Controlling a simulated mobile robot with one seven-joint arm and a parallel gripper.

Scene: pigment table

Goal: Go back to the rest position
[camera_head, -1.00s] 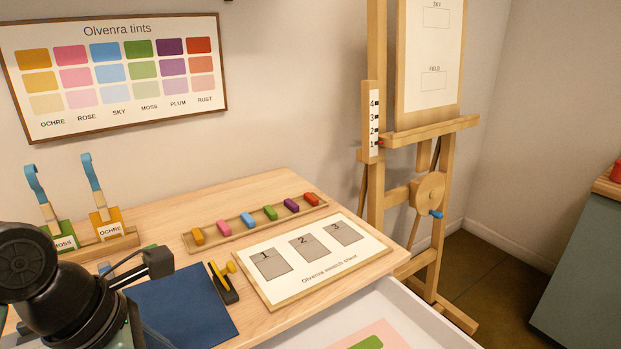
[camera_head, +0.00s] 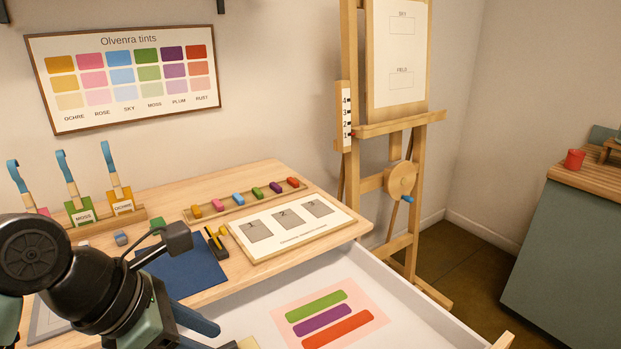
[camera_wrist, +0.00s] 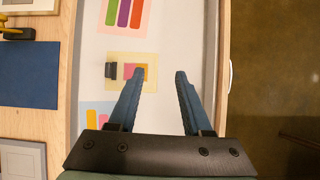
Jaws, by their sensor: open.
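My gripper (camera_wrist: 160,74) is open and empty in the wrist view, its two blue fingers spread apart. It hangs over the open white drawer (camera_wrist: 196,40), close to a yellow card (camera_wrist: 114,56) with a pink and orange patch. In the head view a blue finger of my gripper (camera_head: 196,320) shows at the bottom, partly hidden by my arm. The open drawer (camera_head: 400,310) extends from the table's front there.
A pink sheet (camera_head: 372,306) with green, purple and red strips lies in the drawer. On the wooden table are a blue mat (camera_head: 205,275), a numbered board (camera_head: 340,222) and a tray of coloured blocks (camera_head: 190,214). An easel (camera_head: 350,180) stands behind; floor (camera_head: 455,250) is free at right.

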